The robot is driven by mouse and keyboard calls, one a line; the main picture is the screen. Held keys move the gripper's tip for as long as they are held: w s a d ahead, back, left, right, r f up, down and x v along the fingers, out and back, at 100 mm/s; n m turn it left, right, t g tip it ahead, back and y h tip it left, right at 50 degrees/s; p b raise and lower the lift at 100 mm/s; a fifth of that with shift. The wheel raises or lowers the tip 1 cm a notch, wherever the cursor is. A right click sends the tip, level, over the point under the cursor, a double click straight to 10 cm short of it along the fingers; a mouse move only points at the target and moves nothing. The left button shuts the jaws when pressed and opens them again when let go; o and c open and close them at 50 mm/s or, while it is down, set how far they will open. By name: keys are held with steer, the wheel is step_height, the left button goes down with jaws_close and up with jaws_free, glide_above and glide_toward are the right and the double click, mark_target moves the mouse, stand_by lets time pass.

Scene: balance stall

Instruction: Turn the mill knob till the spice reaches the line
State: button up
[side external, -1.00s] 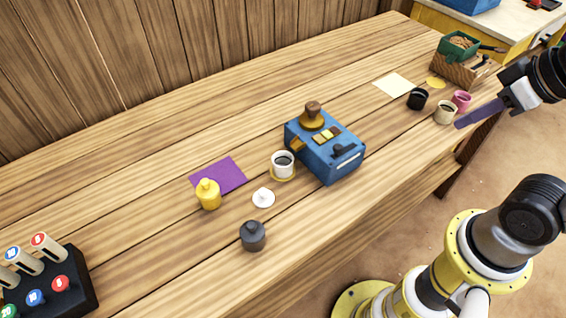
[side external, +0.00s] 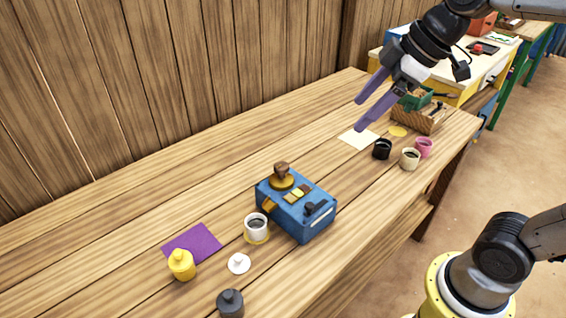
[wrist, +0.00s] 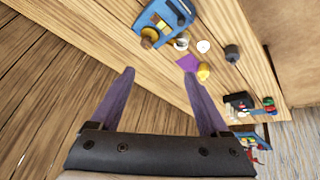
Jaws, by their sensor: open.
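The blue mill (side external: 300,222) stands on the wooden table, with a brown knob (side external: 282,171) on a golden base on its top and small yellow and brown squares beside it. A white cup (side external: 256,226) with dark contents stands on a yellow saucer against the mill's left side. A fill line and spice level are too small to tell. My gripper (side external: 362,114) is open and empty, high above the table, up and to the right of the mill. In the wrist view the mill (wrist: 160,32) lies beyond the open purple fingers (wrist: 158,72), near the top edge.
A yellow pot (side external: 182,265), white lid (side external: 239,264), dark pot (side external: 230,303) and purple sheet (side external: 193,242) lie left of the mill. A black cup (side external: 382,149), cream cup (side external: 410,159), pink cup (side external: 425,147) and wooden crate (side external: 425,121) stand at the right. The table behind the mill is clear.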

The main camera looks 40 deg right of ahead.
steer(key=w+f+n+g+y, duration=0.15)
steer(key=w+f, duration=0.25)
steer(key=w, duration=0.8)
glide_toward(282, 166)
steer(key=shift+g, duration=0.45)
steer(key=x, duration=0.5)
steer(key=w+x, duration=0.1)
steer(key=x, duration=0.2)
steer(key=shift+a+f, duration=0.1)
steer(key=shift+f, duration=0.05)
jaws_close()
